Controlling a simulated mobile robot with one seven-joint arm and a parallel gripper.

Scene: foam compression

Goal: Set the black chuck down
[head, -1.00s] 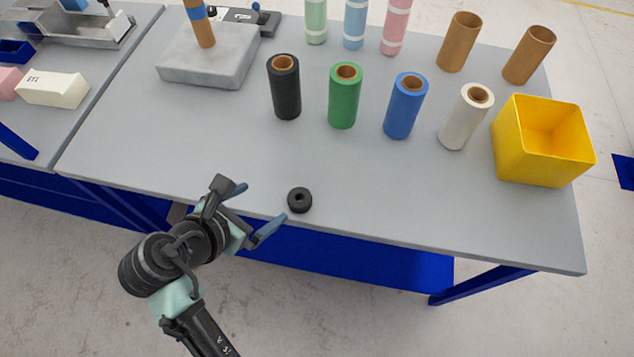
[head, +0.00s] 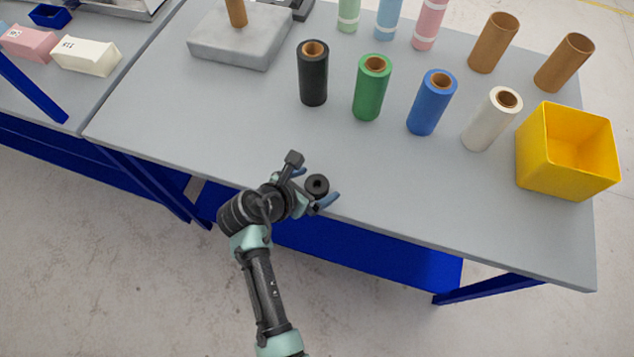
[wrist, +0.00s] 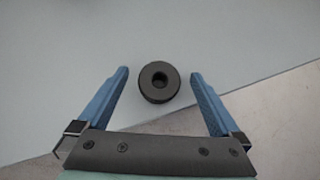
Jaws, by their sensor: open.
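The black chuck (head: 317,185) is a short round ring with a hole in its middle. It rests on the grey table near the front edge. In the wrist view the chuck (wrist: 159,82) sits just beyond and between the blue fingertips, with a gap on each side. My gripper (head: 318,186) is open and empty around the near side of the chuck, and neither finger appears to touch it. The wrist view shows my gripper (wrist: 158,77) with both fingers spread wide.
Black (head: 313,80), green (head: 370,95), blue (head: 430,105) and white (head: 488,125) rolls stand behind the chuck. A yellow bin (head: 560,165) is at the right. A grey block with a post (head: 235,45) is at the back left. The table (head: 420,190) is clear right of the chuck.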

